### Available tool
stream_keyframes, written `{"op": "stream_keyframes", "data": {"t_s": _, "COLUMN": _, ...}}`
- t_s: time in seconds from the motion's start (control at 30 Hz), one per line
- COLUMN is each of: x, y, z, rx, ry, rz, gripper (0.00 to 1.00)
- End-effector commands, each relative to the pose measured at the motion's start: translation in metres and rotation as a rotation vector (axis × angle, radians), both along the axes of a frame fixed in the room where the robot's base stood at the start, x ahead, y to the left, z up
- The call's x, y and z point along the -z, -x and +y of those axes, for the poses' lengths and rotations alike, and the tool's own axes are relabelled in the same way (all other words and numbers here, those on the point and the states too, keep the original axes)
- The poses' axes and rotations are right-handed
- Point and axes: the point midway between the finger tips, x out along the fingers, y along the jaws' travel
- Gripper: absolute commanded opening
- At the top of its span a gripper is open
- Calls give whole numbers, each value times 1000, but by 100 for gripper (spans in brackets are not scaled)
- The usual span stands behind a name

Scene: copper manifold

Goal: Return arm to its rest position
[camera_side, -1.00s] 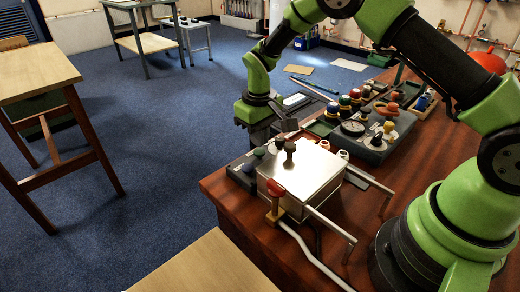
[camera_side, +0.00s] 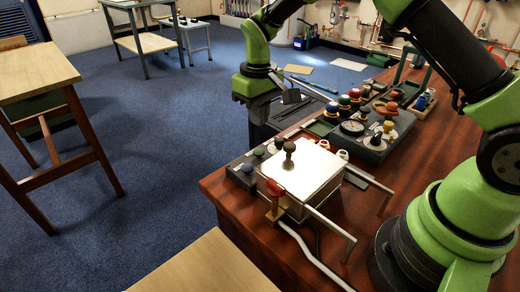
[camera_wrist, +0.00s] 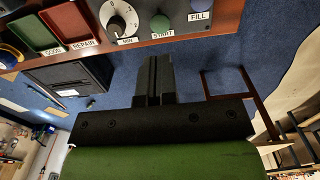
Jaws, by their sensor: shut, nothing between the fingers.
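My gripper (camera_side: 291,97) is raised beyond the far edge of the bench, to the upper left of the work. In the wrist view my gripper (camera_wrist: 156,62) has its two dark fingers together, with nothing between them. The silver box (camera_side: 308,172) sits near the bench's front corner, with a dark knob (camera_side: 289,147) standing on its lid. A red-topped valve (camera_side: 276,189) stands at its front, with grey pipes beside it. My gripper is apart from all of these.
The wooden bench (camera_side: 425,150) carries a gauge panel (camera_side: 372,140) and several coloured knobs. The wrist view shows a dial (camera_wrist: 122,20), a green START button (camera_wrist: 160,24) and a red tray (camera_wrist: 68,24). A dark cabinet (camera_wrist: 70,78) stands beyond the bench edge.

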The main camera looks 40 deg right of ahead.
Motion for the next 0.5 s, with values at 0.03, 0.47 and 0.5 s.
{"op": "stream_keyframes", "data": {"t_s": 0.03, "x": -2, "y": 0, "z": 0, "rx": 1, "ry": -1, "rz": -3, "gripper": 0}}
{"op": "stream_keyframes", "data": {"t_s": 0.47, "x": -130, "y": 62, "z": 5, "rx": 128, "ry": -81, "rz": -220, "gripper": 0}}
{"op": "stream_keyframes", "data": {"t_s": 0.5, "x": -141, "y": 74, "z": 6, "rx": 145, "ry": -94, "rz": -246, "gripper": 0}}
